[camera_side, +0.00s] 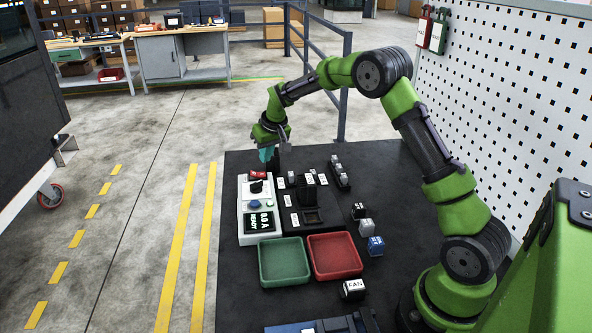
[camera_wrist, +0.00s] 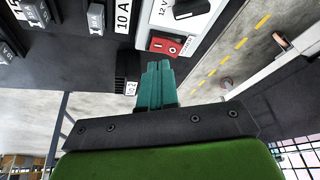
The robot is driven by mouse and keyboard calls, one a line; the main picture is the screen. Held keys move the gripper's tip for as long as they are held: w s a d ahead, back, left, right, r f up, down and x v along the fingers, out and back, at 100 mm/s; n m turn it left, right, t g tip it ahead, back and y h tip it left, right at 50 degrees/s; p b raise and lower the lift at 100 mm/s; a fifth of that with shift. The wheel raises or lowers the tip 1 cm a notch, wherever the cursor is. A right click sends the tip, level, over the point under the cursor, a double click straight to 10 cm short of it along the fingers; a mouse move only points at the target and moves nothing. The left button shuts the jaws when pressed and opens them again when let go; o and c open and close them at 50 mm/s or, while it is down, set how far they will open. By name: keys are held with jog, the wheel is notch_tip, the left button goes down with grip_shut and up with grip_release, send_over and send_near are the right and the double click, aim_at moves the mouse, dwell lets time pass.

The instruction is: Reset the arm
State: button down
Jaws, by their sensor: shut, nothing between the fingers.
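My green arm reaches over the black table (camera_side: 400,190) to its far left part in the side view. My gripper (camera_side: 268,154) points down just beyond the far end of a white power unit (camera_side: 260,226) with a lit green display. In the wrist view its teal fingers (camera_wrist: 158,68) are together with nothing between them. Their tips appear close to the red switch (camera_wrist: 165,46) on the white unit; I cannot tell whether they touch it. The switch also shows in the side view (camera_side: 258,175).
A black fuse panel (camera_side: 325,222) stands right of the white unit. A green tray (camera_side: 284,262) and a red tray (camera_side: 335,256) lie in front. Small labelled blocks, among them a FAN block (camera_side: 353,289) and a blue block (camera_side: 376,246), stand to the right. A white pegboard (camera_side: 510,100) borders the right side.

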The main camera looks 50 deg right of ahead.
jog(key=s+a+r+t+y, duration=0.1)
jog(key=s+a+r, duration=0.4)
jog(key=s, duration=0.5)
jog(key=s+a+r+t+y, duration=0.1)
jog(key=s+a+r, duration=0.3)
jog(key=s+a, duration=0.3)
jog(key=s+a+r+t+y, duration=0.1)
jog(key=s+a+r, duration=0.4)
jog(key=s, duration=1)
jog(key=shift+s+a+r, duration=0.2)
jog(key=shift+a+r, duration=0.1)
jog(key=shift+a, duration=0.3)
